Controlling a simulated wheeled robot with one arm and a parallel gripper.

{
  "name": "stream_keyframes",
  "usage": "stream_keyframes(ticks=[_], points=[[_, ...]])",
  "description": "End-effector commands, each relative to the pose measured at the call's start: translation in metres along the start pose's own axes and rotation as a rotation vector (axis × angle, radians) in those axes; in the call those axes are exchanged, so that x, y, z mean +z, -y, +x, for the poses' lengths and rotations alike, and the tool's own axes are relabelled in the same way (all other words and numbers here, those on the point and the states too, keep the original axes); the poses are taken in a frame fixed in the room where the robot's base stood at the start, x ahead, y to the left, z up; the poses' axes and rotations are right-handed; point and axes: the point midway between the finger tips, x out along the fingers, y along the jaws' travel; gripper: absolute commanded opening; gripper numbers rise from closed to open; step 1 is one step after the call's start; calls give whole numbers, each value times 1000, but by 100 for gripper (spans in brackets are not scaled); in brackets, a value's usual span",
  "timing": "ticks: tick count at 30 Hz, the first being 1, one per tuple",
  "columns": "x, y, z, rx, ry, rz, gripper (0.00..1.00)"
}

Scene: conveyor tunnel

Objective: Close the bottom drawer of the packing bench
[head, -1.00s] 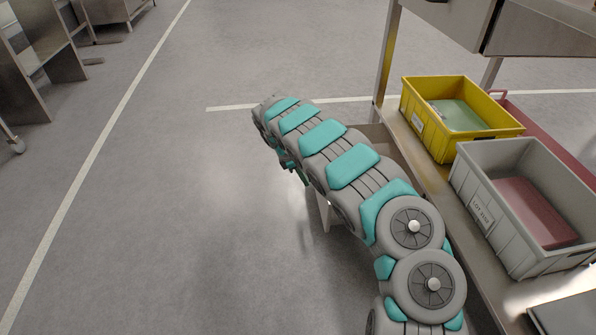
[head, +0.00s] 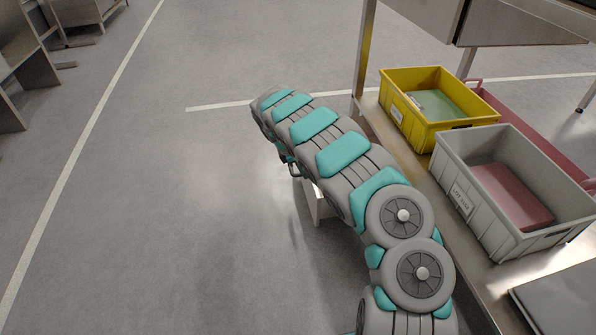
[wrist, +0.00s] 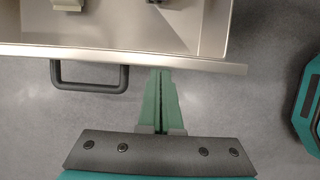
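The bottom drawer (wrist: 212,38) stands open at the top of the wrist view, with its metal front rim running across the picture. Its dark bar handle (wrist: 90,86) sticks out from the front on the left. My gripper (wrist: 160,75) has its green fingers together with nothing between them. The fingertips are at the drawer front, right of the handle; I cannot tell if they touch it. In the head view, my arm hides most of the drawer, and a pale piece of it (head: 320,207) shows beside the arm.
The packing bench's lower shelf (head: 398,150) carries a yellow bin (head: 440,134) and a grey bin (head: 475,215). A bench leg (head: 364,55) stands behind my arm. The floor (head: 150,220) to the left is clear. Metal furniture (head: 22,75) stands far left.

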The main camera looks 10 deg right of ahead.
Motion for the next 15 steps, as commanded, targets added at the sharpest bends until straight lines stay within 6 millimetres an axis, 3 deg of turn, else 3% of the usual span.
stream_keyframes(ticks=[15], points=[[127, 2, 46, -7, 0, 5, 0]])
